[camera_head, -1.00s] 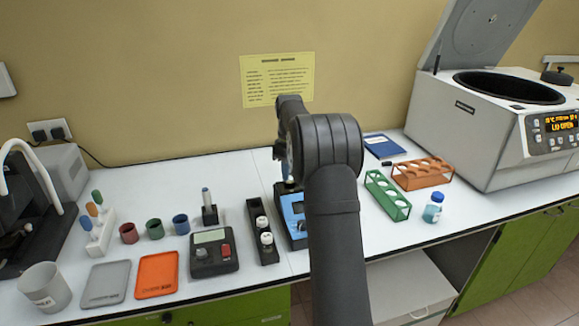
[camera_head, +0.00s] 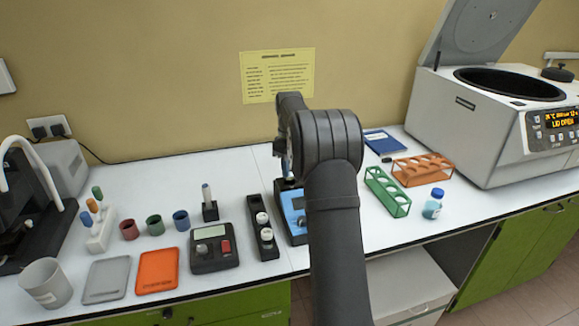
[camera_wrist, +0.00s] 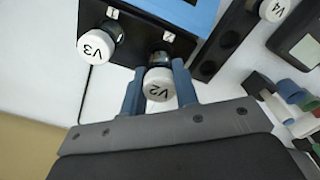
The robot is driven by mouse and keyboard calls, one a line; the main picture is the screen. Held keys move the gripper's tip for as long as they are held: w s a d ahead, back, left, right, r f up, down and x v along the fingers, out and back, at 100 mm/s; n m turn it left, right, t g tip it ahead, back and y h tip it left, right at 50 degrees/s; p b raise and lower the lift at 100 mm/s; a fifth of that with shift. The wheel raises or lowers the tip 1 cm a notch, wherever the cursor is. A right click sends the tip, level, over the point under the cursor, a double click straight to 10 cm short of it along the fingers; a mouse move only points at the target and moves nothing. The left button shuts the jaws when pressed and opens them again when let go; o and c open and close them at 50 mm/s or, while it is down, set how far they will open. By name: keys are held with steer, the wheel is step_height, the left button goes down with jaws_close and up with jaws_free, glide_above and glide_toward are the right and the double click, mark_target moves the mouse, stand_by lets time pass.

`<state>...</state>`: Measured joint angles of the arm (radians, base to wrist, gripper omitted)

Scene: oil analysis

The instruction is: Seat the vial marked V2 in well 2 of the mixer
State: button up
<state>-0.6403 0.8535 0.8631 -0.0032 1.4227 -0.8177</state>
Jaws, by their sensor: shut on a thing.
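The V2 vial (camera_wrist: 159,84) has a white cap and shows in the wrist view between the blue fingers of my gripper (camera_wrist: 160,90), which is shut on it. Its clear body is at the black well block of the mixer (camera_wrist: 150,32), by the label 2. I cannot tell whether it rests fully down in well 2. A vial marked V3 (camera_wrist: 95,46) stands in the block by the label 1. In the head view the blue mixer (camera_head: 293,207) is partly behind my arm, which hides the gripper's fingertips and V2.
A black rack (camera_head: 268,253) with white-capped vials stands left of the mixer; a V4 cap (camera_wrist: 275,10) shows in the wrist view. A green rack (camera_head: 387,192), an orange rack (camera_head: 422,170) and a blue-capped bottle (camera_head: 433,204) stand to the right.

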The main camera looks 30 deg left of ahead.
steer(key=shift+f, duration=1.15)
stand_by(0.8)
steer(key=o, duration=1.4)
steer(key=shift+c, duration=0.2)
steer(key=shift+r, duration=0.1)
steer(key=shift+r, duration=3.4)
steer(key=shift+f, duration=0.1)
step_height(320, 180, down, 7)
steer(key=shift+r, duration=0.1)
steer(key=shift+r, duration=0.15)
